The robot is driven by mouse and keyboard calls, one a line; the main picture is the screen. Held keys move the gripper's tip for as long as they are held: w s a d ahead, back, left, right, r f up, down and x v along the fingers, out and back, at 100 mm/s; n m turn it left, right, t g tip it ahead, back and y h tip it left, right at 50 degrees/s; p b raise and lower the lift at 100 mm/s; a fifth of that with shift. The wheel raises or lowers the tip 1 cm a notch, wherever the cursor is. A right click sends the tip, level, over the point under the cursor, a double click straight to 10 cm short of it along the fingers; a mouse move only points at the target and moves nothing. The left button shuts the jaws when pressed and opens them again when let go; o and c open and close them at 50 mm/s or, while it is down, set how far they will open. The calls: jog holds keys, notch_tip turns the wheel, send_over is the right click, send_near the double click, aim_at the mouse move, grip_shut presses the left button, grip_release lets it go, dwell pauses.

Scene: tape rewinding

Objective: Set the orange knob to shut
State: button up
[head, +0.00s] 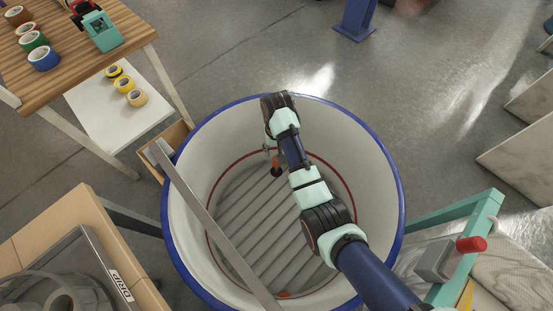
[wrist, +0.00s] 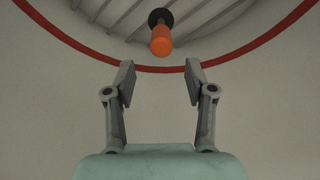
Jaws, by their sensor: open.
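The orange knob (wrist: 161,40) shows in the wrist view, a short orange stem with a dark round base at its far end. It lies ahead of my fingertips, centred between them and not touched by them. In the head view the orange knob (head: 275,172) is small, on the inside of the round tub near the ribbed floor. My gripper (wrist: 160,75) is open and empty. In the head view my gripper (head: 268,148) is just above the knob and partly hidden by my arm. No marking for the shut position is readable.
The tub's blue rim (head: 392,165) surrounds my arm. A grey bar (head: 205,215) crosses the tub's left side. A wooden table (head: 90,60) with tape rolls stands upper left; a red-handled device (head: 470,244) is at right.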

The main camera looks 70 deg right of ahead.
aim_at(276, 167)
notch_tip(276, 167, down, 8)
jog(key=b, duration=0.4)
jog(key=shift+a+r, duration=0.1)
jog(key=shift+r, duration=0.05)
jog(key=shift+c, duration=0.4)
grip_shut()
